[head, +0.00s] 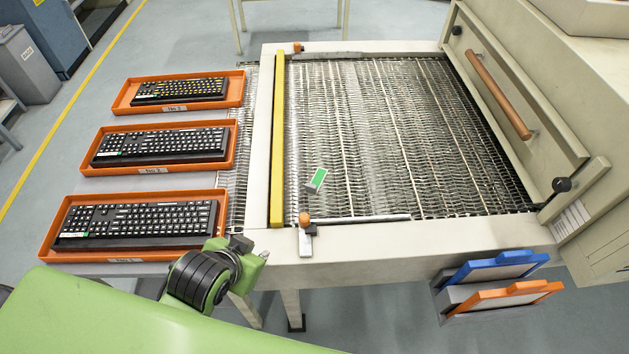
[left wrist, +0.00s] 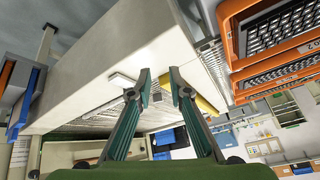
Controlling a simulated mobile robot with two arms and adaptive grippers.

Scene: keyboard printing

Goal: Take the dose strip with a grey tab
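A small strip (head: 316,179) with a green face and pale edges lies on the wire mesh belt, near its front left part. A greyish end shows at its lower left, but it is too small to be sure of a tab. My left gripper (head: 246,250) is at the front left corner of the belt frame, apart from the strip and nearer to me. In the left wrist view my left gripper (left wrist: 162,82) has its two fingers apart with nothing held between them. My right gripper is in neither view.
Three orange trays (head: 66,204) with black keyboards stand left of the belt. A yellow bar (head: 278,140) runs along the belt's left side. A beige machine (head: 560,110) rises at the right. Blue and orange holders (head: 505,292) hang at the front right.

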